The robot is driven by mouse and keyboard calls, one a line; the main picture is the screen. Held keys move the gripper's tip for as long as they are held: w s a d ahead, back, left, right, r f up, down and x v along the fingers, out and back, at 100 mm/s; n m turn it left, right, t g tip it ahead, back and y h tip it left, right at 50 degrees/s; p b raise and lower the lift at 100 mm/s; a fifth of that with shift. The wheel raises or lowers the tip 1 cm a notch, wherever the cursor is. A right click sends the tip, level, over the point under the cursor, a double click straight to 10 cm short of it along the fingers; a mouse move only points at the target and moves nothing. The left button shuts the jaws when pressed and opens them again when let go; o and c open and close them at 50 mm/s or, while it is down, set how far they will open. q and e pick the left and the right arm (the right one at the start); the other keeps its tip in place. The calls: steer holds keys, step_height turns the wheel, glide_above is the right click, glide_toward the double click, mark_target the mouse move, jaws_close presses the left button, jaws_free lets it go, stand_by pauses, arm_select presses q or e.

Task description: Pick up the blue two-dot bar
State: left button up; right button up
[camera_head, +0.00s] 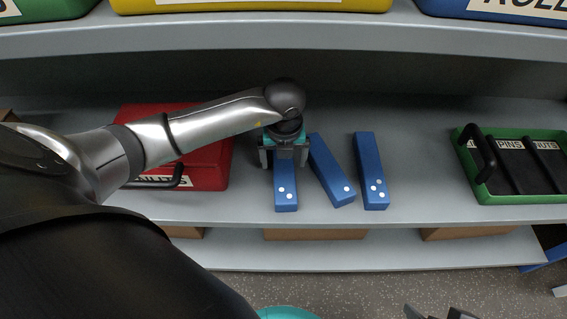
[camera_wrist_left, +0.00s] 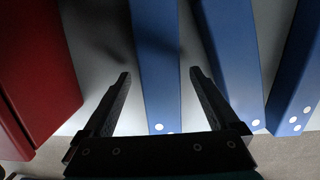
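The blue two-dot bar (camera_head: 286,200) is the leftmost of three blue bars on the grey shelf, its two white dots at the near end. My left gripper (camera_head: 283,160) is over this bar, pointing down and open. In the left wrist view, the fingers of the left gripper (camera_wrist_left: 160,75) stand on either side of the two-dot bar (camera_wrist_left: 157,95), with gaps showing. Its far part is hidden by the gripper in the head view. Dark grey parts at the bottom edge of the head view look like my right gripper (camera_head: 440,312), mostly cut off.
A red case (camera_head: 208,165) is on the left. A green case (camera_head: 500,190) stands far right. The shelf (camera_head: 420,150) is clear between it and the bars.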

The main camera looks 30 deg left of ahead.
arm_select(q)
jaws_close()
stand_by(0.6)
steer(key=shift+r, duration=0.15)
